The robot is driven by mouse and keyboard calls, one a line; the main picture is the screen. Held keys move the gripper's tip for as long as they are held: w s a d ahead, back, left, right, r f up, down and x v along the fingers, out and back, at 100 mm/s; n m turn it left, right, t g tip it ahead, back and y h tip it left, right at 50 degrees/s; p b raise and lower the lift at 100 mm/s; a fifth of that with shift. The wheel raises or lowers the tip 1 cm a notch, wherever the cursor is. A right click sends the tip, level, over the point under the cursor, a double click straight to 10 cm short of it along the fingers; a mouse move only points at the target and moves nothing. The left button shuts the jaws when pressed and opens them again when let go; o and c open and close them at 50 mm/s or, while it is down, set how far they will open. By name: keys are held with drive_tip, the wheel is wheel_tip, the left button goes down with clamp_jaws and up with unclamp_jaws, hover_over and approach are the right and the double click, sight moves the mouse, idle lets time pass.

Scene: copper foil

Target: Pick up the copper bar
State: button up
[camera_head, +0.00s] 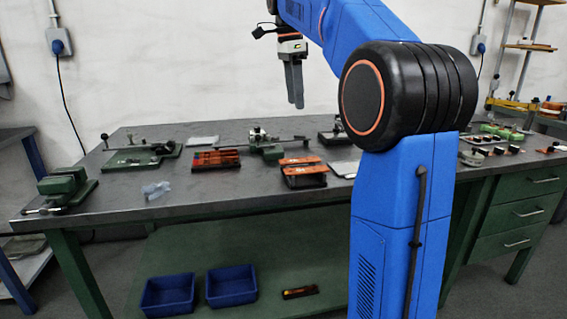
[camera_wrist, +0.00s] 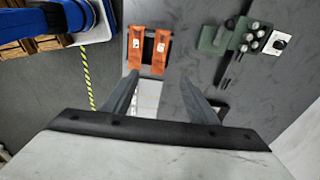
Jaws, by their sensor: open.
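Two orange copper-coloured bars lie side by side across a dark holder on the bench. In the wrist view they are the left copper bar (camera_wrist: 136,48) and the right copper bar (camera_wrist: 158,52), each with a small white mark. In the head view the copper bars (camera_head: 300,160) sit near the middle of the bench. My gripper (camera_head: 296,105) hangs well above the bench, fingers pointing down, with nothing in it. In the wrist view its fingers (camera_wrist: 160,79) are spread apart, with the bars beyond the tips.
The grey bench (camera_head: 235,204) carries a black tray with orange-red pieces (camera_head: 215,159) left of the bars. A green fixture (camera_head: 270,148) stands behind them, and a green vise (camera_head: 66,186) at the left end. Blue bins (camera_head: 231,286) are on the lower shelf.

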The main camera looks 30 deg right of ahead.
hover_over(299, 160)
drive_tip(key=f, duration=1.2)
drive_tip(key=shift+w+a, duration=0.2)
drive_tip(key=shift+s+d+f, duration=0.1)
drive_tip(key=shift+s+f, duration=0.05)
drive_tip(key=shift+f, duration=2.45)
drive_tip(key=c, duration=1.3)
